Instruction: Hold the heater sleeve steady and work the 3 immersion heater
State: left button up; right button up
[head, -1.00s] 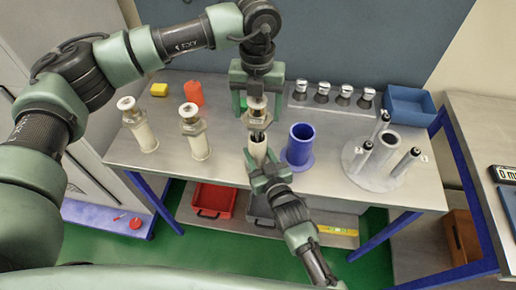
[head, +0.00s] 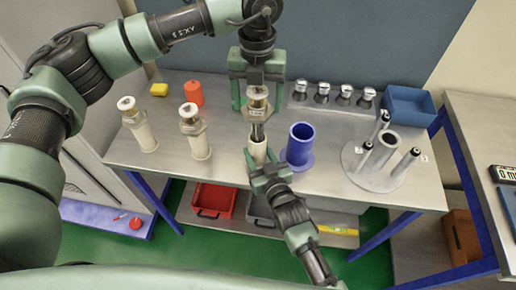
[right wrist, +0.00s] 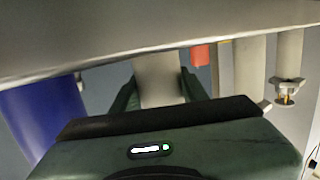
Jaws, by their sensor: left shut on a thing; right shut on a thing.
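A heater sleeve (head: 257,156), a pale cylinder, stands near the front middle of the table. My right gripper (head: 262,171) is shut around it from the front; it also shows between the fingers in the right wrist view (right wrist: 158,80). My left gripper (head: 257,88) is shut on the head of an immersion heater (head: 257,113) above the sleeve. The heater is upright, with its dark rod showing between head and sleeve mouth; whether the rod's tip is inside is unclear. Two similar heaters sit upright in pale sleeves at left, one farther left (head: 142,133) and one nearer (head: 199,144).
A blue tube (head: 300,146) stands close right of the sleeve. Right of it is a grey round stand (head: 372,175) with several posts. Behind are several silver-capped pieces (head: 322,92), a blue bin (head: 408,106), an orange cylinder (head: 194,94) and a yellow block (head: 159,89).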

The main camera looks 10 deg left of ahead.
aim_at(257, 90)
pick_arm(q)
jog(key=shift+r, duration=1.75)
pick_arm(e)
jog(key=shift+s+d+f, duration=0.1)
jog(key=shift+f, duration=0.3)
pick_arm(q)
jog(key=shift+r, duration=2.65)
pick_arm(e)
jog(key=o, duration=1.3)
pick_arm(q)
jog(key=shift+w, duration=0.1)
pick_arm(e)
jog(key=shift+o, duration=0.2)
jog(key=shift+r, duration=0.15)
jog(key=shift+r, duration=0.1)
jog(key=v, duration=1.1)
jog(key=shift+s+d, duration=0.2)
jog(key=shift+s, duration=0.05)
